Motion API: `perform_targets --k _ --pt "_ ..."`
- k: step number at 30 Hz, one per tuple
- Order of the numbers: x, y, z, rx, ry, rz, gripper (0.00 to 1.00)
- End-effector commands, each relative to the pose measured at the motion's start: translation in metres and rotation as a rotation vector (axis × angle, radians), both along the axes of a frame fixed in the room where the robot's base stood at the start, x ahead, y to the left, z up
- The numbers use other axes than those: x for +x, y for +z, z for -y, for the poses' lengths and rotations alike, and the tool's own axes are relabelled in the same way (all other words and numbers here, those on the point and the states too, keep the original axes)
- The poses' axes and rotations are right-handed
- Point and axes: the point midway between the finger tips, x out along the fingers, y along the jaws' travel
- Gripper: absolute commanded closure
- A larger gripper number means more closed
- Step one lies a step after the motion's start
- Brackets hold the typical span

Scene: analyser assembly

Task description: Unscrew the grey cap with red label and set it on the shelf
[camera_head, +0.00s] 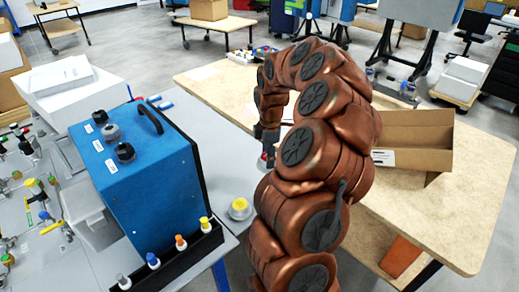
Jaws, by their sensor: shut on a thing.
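My gripper (268,152) points down over the grey table, right of the blue analyser box (160,190). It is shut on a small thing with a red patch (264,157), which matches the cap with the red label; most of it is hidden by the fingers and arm. A grey cap (111,132) sits on the box top between two black caps (99,117) (125,152), and no red shows on it. I cannot tell which surface is the shelf.
A black rack (180,262) in front of the box holds several small bottles with coloured caps. A yellow-topped item (239,208) stands on the grey table (222,150). An open cardboard box (410,160) is on the wooden table (470,200). My arm hides the middle.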

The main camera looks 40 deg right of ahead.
Motion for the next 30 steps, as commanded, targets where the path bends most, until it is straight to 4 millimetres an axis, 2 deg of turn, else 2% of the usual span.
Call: perform_targets --k 11,30 --pt "-0.001 -0.018 0.001 0.001 -0.004 -0.001 0.88" --pt "0.0 -0.071 0.0 0.001 0.0 -0.002 0.88"
